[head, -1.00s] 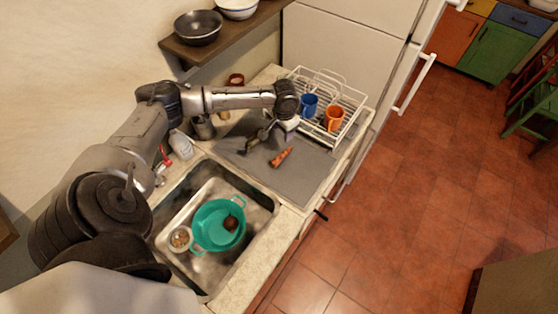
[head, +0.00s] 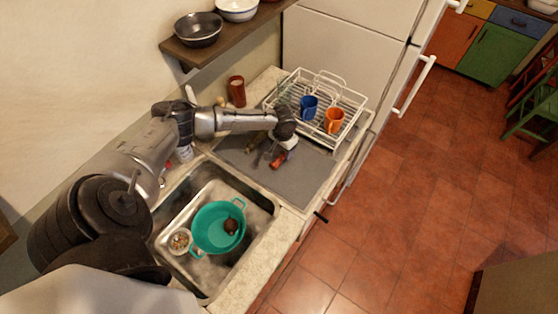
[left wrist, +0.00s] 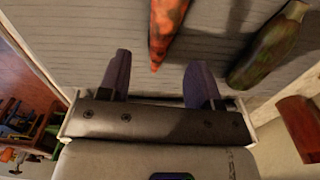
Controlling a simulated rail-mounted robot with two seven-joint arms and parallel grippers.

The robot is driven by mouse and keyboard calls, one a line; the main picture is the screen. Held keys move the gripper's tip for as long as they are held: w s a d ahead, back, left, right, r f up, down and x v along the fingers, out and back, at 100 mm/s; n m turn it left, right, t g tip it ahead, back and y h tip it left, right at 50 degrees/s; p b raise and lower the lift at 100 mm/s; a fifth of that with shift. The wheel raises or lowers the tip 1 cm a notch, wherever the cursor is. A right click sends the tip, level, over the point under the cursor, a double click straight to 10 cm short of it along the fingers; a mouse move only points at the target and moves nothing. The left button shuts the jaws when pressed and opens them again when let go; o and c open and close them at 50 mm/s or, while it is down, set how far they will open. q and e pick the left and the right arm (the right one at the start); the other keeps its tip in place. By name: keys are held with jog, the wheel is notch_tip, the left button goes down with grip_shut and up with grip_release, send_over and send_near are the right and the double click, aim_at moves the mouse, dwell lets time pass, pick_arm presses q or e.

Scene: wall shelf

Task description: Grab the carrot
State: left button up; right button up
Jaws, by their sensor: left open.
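The orange carrot (head: 279,161) lies on the grey drainboard mat between the sink and the dish rack, partly covered by my left gripper in the head view. In the left wrist view the carrot (left wrist: 165,30) points its narrow tip toward the gap between the fingers. My left gripper (left wrist: 160,82) is open and empty, with the tip just ahead of the gap and slightly left of its middle. A dark green cucumber-like vegetable (left wrist: 270,45) lies to the right of the carrot, outside the fingers. My right gripper is not in view.
A white wire dish rack (head: 350,101) with a blue mug (head: 309,107) and an orange mug (head: 334,120) stands behind the mat. The sink (head: 185,212) holds a teal colander (head: 217,243). A red-brown cup (head: 237,91) stands by the wall. The mat's front part is clear.

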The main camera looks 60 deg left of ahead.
aim_at(282, 156)
pick_arm(q)
jog(key=shift+s+f, duration=0.1)
jog(key=shift+f, duration=2.2)
jog(key=c, duration=1)
jog(key=shift+r, duration=0.15)
